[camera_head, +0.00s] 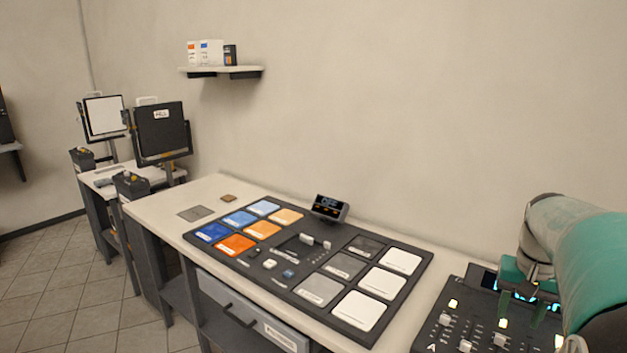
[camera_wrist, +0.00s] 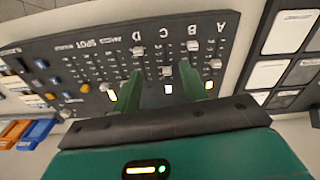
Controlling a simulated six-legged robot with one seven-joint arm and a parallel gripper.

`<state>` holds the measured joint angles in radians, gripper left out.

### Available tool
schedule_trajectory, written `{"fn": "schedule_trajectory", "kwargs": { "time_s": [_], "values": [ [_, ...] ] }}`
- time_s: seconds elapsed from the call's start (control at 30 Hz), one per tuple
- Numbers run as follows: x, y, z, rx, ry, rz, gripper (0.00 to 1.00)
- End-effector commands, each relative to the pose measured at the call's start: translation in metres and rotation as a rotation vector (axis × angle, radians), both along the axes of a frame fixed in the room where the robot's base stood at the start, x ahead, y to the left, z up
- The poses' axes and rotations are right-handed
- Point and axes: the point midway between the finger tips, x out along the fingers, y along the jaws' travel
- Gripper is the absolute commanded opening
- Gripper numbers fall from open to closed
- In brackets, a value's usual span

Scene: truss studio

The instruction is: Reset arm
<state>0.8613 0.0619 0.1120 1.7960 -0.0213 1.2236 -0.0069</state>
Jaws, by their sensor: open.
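My arm comes in at the right edge of the head view, with teal and beige links. My gripper (camera_head: 521,304) points down over a dark control console (camera_head: 433,330) with sliders and lit buttons. In the wrist view my gripper (camera_wrist: 163,88) shows two green fingers spread apart, with nothing held between them. Below them lies the console (camera_wrist: 75,62), its labels A, B, C, D and SPOT upside down. Whether the fingertips touch the console I cannot tell. Part of the console is hidden by my arm and gripper.
A dark board (camera_head: 420,275) with blue, orange, grey and white tiles lies on the bench left of the console. A small display (camera_head: 330,208) stands behind it. A wall shelf (camera_head: 222,70) holds boxes. Monitors (camera_head: 160,132) stand at left. Orange and blue bins (camera_wrist: 38,133) show in the wrist view.

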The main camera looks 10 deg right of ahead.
Motion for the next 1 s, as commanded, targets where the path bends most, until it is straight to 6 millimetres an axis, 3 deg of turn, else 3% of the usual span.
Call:
{"fn": "schedule_trajectory", "kwargs": {
  "time_s": [0.03, 0.1, 0.27, 0.4, 0.6, 0.8, 1.0],
  "values": [
    [0.006, 0.030, 0.008, -0.023, -0.019, 0.055, 0.44],
    [0.010, 0.068, 0.015, -0.053, -0.049, 0.125, 0.44],
    [0.006, 0.150, 0.023, -0.106, -0.126, 0.282, 0.44],
    [-0.011, 0.213, 0.023, -0.137, -0.204, 0.419, 0.44],
    [-0.046, 0.285, 0.011, -0.153, -0.328, 0.607, 0.44],
    [-0.070, 0.320, -0.003, -0.147, -0.407, 0.715, 0.44],
    [-0.074, 0.324, -0.006, -0.145, -0.417, 0.730, 0.44]
  ]
}}
